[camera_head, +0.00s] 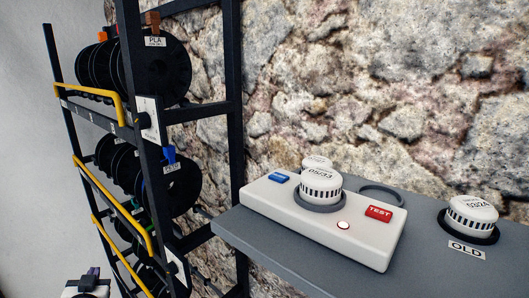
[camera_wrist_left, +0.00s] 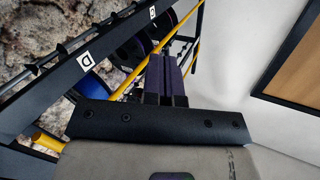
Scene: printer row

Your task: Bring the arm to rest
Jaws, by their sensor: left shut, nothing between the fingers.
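My left gripper (camera_head: 92,272) shows at the bottom left edge of the head view, low beside the spool rack, with most of its arm out of frame. In the left wrist view its dark purple fingers (camera_wrist_left: 164,66) are together, with nothing between them. The fingers point toward the rack's yellow bars in that view, and I cannot tell the exact gap. My right gripper is in neither view.
The black spool rack (camera_head: 129,64) has yellow bars (camera_head: 92,90) along its front. A grey shelf (camera_head: 265,238) holds a white tester (camera_head: 318,222) with round white units, and another white unit (camera_head: 471,213) by an "OLD" label (camera_head: 466,249). A stone wall (camera_head: 380,80) stands behind.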

